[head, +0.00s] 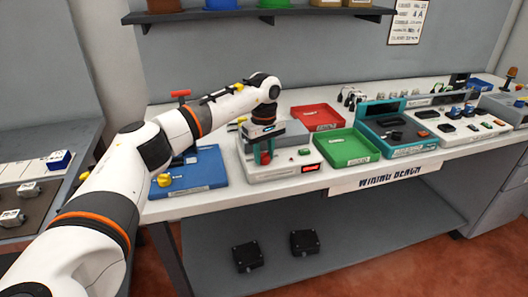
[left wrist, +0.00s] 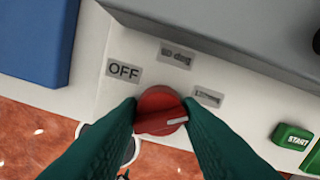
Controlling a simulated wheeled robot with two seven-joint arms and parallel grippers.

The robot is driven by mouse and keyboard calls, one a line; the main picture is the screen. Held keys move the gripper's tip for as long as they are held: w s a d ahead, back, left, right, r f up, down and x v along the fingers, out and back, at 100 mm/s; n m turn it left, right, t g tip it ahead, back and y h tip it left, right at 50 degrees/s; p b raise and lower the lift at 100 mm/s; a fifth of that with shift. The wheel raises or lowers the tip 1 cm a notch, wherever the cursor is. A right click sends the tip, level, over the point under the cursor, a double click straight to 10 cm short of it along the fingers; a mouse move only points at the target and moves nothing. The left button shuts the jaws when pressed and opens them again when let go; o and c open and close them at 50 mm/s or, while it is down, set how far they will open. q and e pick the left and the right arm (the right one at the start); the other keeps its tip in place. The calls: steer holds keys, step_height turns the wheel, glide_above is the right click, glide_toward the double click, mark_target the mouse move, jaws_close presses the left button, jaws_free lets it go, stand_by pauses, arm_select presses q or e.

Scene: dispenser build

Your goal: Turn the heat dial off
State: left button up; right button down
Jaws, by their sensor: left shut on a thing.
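The heat dial (left wrist: 160,108) is a round red knob with a white pointer line on the pale front of a machine. The pointer line is toward the right, on the side of the right-hand label (left wrist: 208,97), which is too blurred to read. The OFF label (left wrist: 123,71) is to the upper left of the dial, and another label (left wrist: 175,54) is above it. My left gripper (left wrist: 162,118) is shut on the dial, one dark green finger on each side. In the head view my left gripper (head: 264,152) reaches down to the machine (head: 286,170). My right gripper is not in view.
A green START button (left wrist: 292,137) is right of the dial. A blue mat (head: 205,178) lies left of the machine. A green tray (head: 347,147) and a red tray (head: 317,117) stand to its right. A shelf (head: 230,15) hangs above.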

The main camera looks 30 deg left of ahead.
arm_select(q)
steer(key=n+p, duration=0.2)
steer(key=n, duration=0.2)
steer(key=shift+r, duration=0.2)
steer(key=n+p, duration=0.2)
steer(key=n, duration=0.4)
steer(key=shift+n+p, duration=0.3)
steer(key=shift+n, duration=0.1)
steer(key=n+p, duration=0.2)
steer(key=n, duration=0.4)
steer(key=n+p, duration=0.1)
steer(key=n, duration=0.5)
steer(key=shift+n+p, duration=0.3)
steer(key=shift+f, duration=0.1)
steer(key=shift+w, duration=0.1)
steer(key=o, duration=1)
steer(key=shift+c, duration=0.2)
